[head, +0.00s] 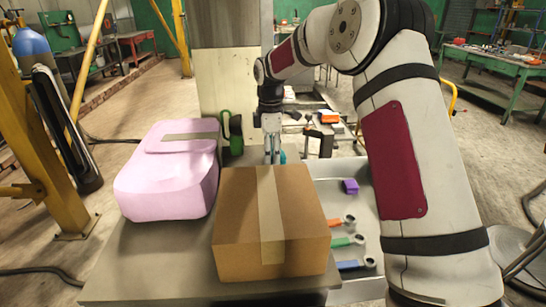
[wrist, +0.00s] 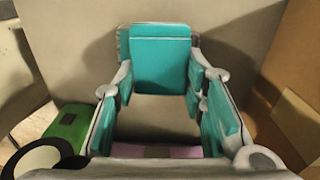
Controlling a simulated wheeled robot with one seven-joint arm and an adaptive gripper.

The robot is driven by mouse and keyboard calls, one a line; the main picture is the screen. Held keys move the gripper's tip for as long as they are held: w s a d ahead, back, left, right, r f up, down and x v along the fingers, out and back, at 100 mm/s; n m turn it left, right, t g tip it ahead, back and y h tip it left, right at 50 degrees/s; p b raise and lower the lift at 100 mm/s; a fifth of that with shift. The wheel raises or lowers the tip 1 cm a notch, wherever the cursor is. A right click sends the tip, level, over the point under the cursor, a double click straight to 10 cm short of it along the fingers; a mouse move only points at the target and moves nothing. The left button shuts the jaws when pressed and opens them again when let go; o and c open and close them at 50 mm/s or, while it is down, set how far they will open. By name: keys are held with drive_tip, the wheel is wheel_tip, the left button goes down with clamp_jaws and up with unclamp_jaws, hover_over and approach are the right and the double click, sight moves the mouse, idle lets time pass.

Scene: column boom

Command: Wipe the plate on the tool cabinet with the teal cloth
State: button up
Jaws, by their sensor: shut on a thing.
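My gripper (head: 272,158) points down behind the cardboard box in the head view, over the far part of the grey cabinet top (head: 150,255). In the wrist view the fingers stand apart with a flat teal piece, which looks like the teal cloth (wrist: 160,60), held between their tips. Teal also shows along both fingers, so cloth and finger pads are hard to tell apart. A little teal shows beside the fingertips in the head view. I cannot make out the plate in either view. The box hides part of the cabinet top.
A cardboard box (head: 290,225) stands close in front of my gripper.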

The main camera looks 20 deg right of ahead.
drive_tip(key=shift+w+f, duration=0.4)
drive_tip(key=shift+f, duration=0.3)
drive_tip(key=shift+s+a+f+p, duration=0.2)
drive_tip(key=shift+s+f+p, duration=0.3)
drive_tip(key=shift+s+p, duration=0.2)
drive_tip(key=shift+s+a+r+p, duration=0.1)
drive_tip(key=shift+s+p, duration=0.2)
drive_tip(key=shift+s, duration=0.15)
drive_tip(key=shift+s+a+r+p, duration=0.1)
drive_tip(key=shift+s+p, duration=0.15)
drive_tip(key=shift+s, duration=0.15)
drive_tip(key=shift+s+a+r+p, duration=0.15)
drive_tip(key=shift+s+a+p, duration=0.25)
drive_tip(key=shift+p, duration=0.2)
drive_tip(key=shift+s+a+f+p, duration=0.1)
drive_tip(key=shift+s+f+p, duration=0.1)
drive_tip(key=shift+s+p, duration=0.45)
drive_tip(key=shift+f+p, duration=0.3)
drive_tip(key=shift+f, duration=0.1)
drive_tip(key=shift+a, duration=0.1)
